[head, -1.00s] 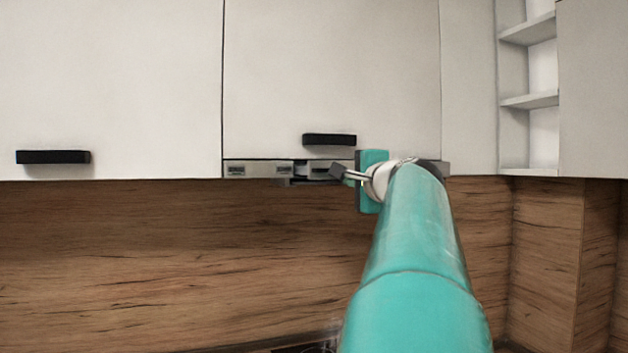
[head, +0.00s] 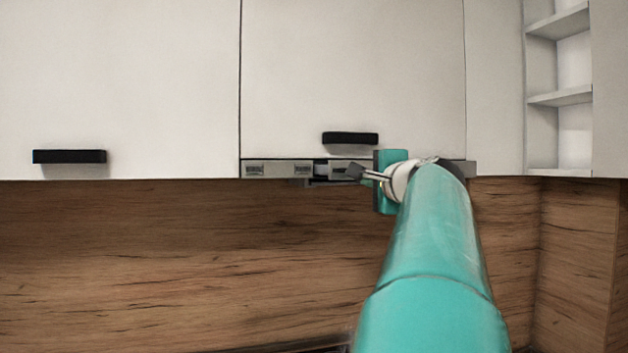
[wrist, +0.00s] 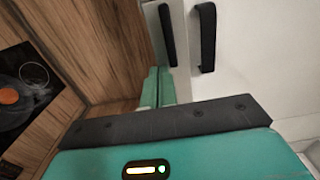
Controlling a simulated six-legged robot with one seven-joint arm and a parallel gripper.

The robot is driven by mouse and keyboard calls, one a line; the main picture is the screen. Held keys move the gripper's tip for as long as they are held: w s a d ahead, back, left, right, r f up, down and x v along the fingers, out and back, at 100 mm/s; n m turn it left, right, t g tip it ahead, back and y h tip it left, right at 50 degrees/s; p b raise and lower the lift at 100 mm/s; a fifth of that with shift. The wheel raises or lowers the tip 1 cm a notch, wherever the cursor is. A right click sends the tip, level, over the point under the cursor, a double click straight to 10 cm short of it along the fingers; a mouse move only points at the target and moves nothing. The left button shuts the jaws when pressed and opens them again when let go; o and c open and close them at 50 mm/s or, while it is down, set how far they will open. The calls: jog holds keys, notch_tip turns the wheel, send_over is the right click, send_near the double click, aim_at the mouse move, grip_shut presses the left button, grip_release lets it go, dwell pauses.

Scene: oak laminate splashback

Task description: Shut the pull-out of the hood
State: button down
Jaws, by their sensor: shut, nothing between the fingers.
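The hood (head: 268,169) is a thin metallic strip with small panels on its front, set under the middle white cabinet. A darker, narrow part (head: 308,183) shows just below the strip; I cannot tell how far the pull-out stands out. My teal hand and wrist hide the right part of the hood.
Black handles sit on the middle cabinet (head: 350,138) and the left cabinet (head: 69,156). Open shelves (head: 558,98) are at the right. The oak splashback (head: 180,260) is bare. A dark cooktop (wrist: 20,95) with an orange spot shows in the wrist view.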

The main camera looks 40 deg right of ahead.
jog(key=x, duration=1.2)
jog(key=shift+w, duration=0.1)
jog(key=shift+r, duration=0.15)
jog(key=shift+w, duration=0.1)
jog(key=shift+a, duration=0.1)
